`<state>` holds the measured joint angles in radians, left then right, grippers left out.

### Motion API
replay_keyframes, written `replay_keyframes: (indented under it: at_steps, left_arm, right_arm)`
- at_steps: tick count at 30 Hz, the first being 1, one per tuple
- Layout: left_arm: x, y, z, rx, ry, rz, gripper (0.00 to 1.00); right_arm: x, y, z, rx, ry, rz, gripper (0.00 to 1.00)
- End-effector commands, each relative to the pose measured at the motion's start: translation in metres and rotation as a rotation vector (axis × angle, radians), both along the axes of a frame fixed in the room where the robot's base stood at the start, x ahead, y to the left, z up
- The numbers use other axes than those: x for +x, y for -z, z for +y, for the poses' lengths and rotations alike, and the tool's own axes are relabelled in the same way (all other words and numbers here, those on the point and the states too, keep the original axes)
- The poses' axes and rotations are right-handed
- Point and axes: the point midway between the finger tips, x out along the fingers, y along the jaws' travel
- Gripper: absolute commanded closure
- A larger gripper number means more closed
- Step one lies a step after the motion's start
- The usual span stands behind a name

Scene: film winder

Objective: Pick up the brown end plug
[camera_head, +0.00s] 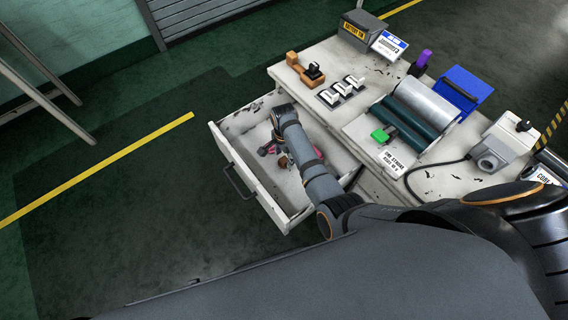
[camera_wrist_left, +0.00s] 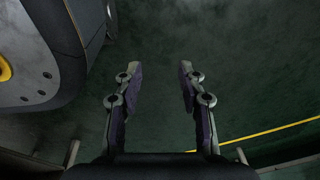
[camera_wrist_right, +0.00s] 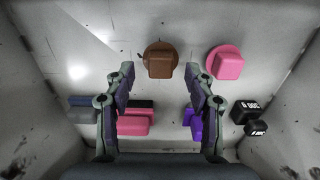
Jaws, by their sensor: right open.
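The brown end plug (camera_wrist_right: 161,62) lies on the drawer floor in the right wrist view, a round flange with a squarish block on it. My right gripper (camera_wrist_right: 163,75) is open, its fingertips on either side of and just short of the plug in the picture; nothing is between the pads. In the head view my right gripper (camera_head: 272,148) is down inside the open drawer (camera_head: 225,137), and the plug shows there only as a small brown spot (camera_head: 283,161) beside it. My left gripper (camera_wrist_left: 160,85) is open and empty above the dark floor.
A pink plug (camera_wrist_right: 226,62) lies to the right of the brown one. Drawer walls close in on both sides. The white bench (camera_head: 330,62) holds rollers and switches.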

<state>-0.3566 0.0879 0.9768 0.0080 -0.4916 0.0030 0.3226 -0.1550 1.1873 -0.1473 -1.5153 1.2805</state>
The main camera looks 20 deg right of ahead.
Motion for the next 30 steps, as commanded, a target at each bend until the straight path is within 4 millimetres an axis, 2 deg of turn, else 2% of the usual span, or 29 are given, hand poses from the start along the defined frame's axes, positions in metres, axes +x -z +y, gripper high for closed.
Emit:
replay_keyframes:
  at_steps: [1, 3, 11, 18, 21, 30]
  left_arm:
    - [0.0045, 0.0029, -0.0002, 0.0, 0.0, -0.002, 0.6]
    - [0.0091, 0.001, -0.0005, 0.0, 0.0, -0.004, 0.6]
    - [0.0113, -0.0018, -0.0008, 0.0, 0.0, -0.003, 0.6]
    - [0.0115, -0.0017, -0.0008, 0.0, 0.0, -0.003, 0.6]
    - [0.0115, -0.0017, -0.0008, 0.0, 0.0, -0.003, 0.6]
    - [0.012, -0.0032, -0.0008, 0.0, 0.0, -0.005, 0.6]
  right_arm:
    - [0.0001, 0.0108, -0.0001, 0.0, 0.0, 0.001, 0.45]
    - [0.0001, 0.0172, 0.0002, 0.0, 0.0, 0.0, 0.45]
    - [0.0002, 0.0188, 0.0002, 0.0, 0.0, -0.001, 0.45]
    - [0.0002, 0.0186, 0.0002, 0.0, 0.0, -0.001, 0.78]
    - [0.0002, 0.0186, 0.0002, 0.0, 0.0, -0.001, 0.89]
    - [0.0002, 0.0172, 0.0002, 0.0, 0.0, -0.001, 0.89]
